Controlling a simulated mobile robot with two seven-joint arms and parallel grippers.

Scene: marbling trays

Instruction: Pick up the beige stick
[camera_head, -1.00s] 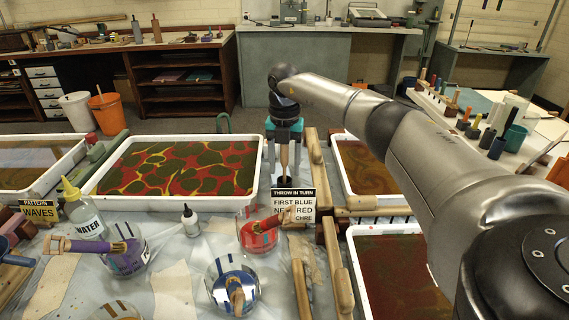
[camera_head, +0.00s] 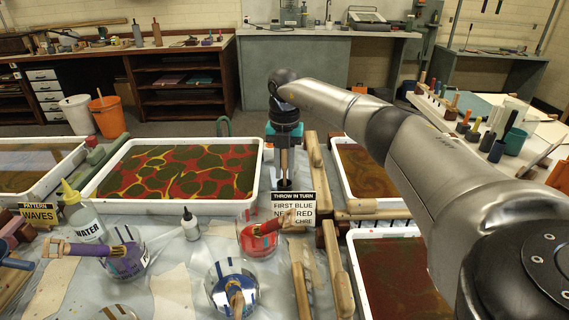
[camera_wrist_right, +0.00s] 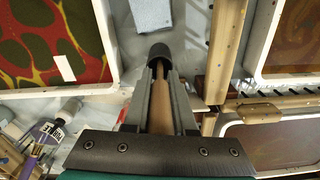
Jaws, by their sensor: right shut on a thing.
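The beige stick (camera_wrist_right: 162,110) stands about upright, its far end at a dark round holder (camera_wrist_right: 160,54) in the right wrist view. My right gripper (camera_head: 284,168) comes down over the stick from above, beside the sign in the head view. Its two fingers are shut on the stick, one on each side. The stick shows only as a thin strip in the head view, where the fingers partly cover it. I cannot tell whether its end is still inside the holder. My left gripper is not in view.
A marbled tray (camera_head: 90,189) lies behind and left of the stick; more trays are at right. The order sign (camera_head: 293,206) stands close in front. Jars with brushes, including a red jar (camera_head: 256,246) and a blue jar (camera_head: 217,292), stand nearer. Wooden bars (camera_head: 338,275) lie to the right.

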